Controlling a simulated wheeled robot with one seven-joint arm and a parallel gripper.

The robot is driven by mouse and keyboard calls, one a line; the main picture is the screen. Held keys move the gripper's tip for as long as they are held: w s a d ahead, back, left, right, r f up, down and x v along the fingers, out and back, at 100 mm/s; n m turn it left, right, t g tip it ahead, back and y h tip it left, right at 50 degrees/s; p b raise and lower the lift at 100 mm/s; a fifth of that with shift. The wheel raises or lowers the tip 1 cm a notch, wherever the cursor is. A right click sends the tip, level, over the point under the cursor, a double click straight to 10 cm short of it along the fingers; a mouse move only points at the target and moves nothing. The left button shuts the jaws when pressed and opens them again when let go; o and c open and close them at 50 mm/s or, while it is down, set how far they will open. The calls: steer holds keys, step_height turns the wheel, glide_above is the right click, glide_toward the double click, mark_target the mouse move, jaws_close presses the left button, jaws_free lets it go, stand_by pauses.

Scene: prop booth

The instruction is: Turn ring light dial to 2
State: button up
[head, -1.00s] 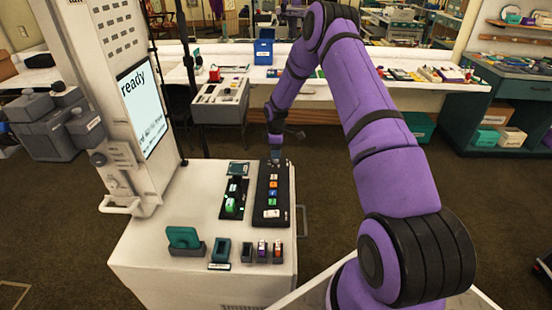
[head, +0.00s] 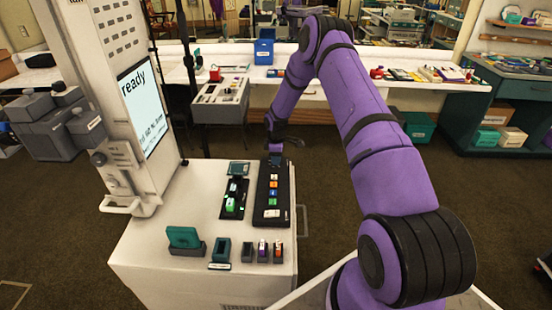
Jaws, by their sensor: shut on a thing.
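A long black control panel (head: 272,212) lies on the white cabinet top, with a row of small orange and blue buttons (head: 272,191) along it. My gripper (head: 275,161) is at the panel's far end, pointing down. It is shut on what seems to be the ring light dial there. The dial itself is hidden by the gripper, so its pointer and numbers cannot be read.
A black strip with a lit green part (head: 231,204) lies left of the panel. Teal and dark holders (head: 221,250) stand along the cabinet's front. A white column with a "ready" screen (head: 142,105) rises at the left. A workbench (head: 340,90) stands behind.

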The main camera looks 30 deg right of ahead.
steer(key=shift+m, duration=0.3)
steer(key=m, duration=1.2)
steer(key=shift+m, duration=2.6)
steer(key=o, duration=0.9)
steer(key=shift+r, duration=0.1)
